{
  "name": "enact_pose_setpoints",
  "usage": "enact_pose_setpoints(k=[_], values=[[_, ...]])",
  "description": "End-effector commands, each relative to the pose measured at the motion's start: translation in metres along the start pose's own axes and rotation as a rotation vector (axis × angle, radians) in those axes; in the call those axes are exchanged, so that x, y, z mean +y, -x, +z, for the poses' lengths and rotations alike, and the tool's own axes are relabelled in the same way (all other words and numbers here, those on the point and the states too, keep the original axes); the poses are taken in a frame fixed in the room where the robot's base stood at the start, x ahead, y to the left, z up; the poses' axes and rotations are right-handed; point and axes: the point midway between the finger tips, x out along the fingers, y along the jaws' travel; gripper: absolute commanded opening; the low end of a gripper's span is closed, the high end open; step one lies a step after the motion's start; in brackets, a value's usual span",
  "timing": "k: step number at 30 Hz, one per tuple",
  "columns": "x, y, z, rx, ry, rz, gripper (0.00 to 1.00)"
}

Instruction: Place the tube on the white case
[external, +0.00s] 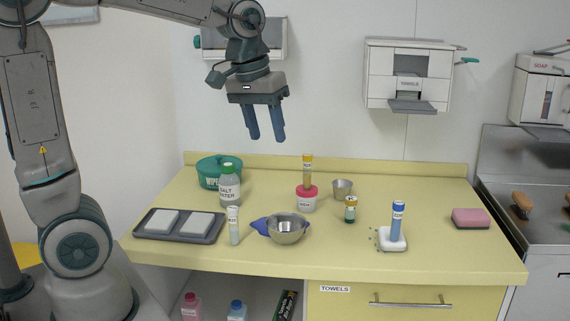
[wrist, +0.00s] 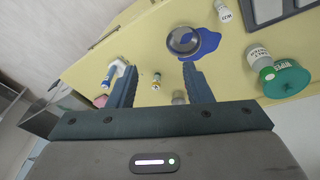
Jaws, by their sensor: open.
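My gripper (external: 265,138) is open and empty, high above the back of the yellow counter; its two blue fingers also show in the wrist view (wrist: 160,82). A blue-labelled tube with a white cap (external: 398,215) stands upright at a low white case (external: 392,240) on the right; whether it rests on it or in it I cannot tell. Both show in the wrist view, the tube (wrist: 108,76) overlapping the case (wrist: 121,65). A white tube (external: 234,227) stands at the front left. A yellow tube with an orange cap (external: 308,170) rises at a red-lidded white jar (external: 306,204).
A metal bowl (external: 287,229) on a blue patch, a brown vial (external: 351,213), a metal cup (external: 343,188), a white bottle (external: 229,188), a green tub (external: 213,172) and a grey tray (external: 150,232) crowd the counter. A pink sponge (external: 471,217) lies right. The front right is clear.

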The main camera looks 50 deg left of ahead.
Motion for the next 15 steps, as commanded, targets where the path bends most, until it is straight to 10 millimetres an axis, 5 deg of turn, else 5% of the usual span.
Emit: enact_pose_setpoints(k=[9,15], values=[[-0.057,-0.009,0.103,0.083,-0.227,-0.009,0.45],[-0.071,-0.02,0.133,0.105,-0.3,-0.019,0.45]])
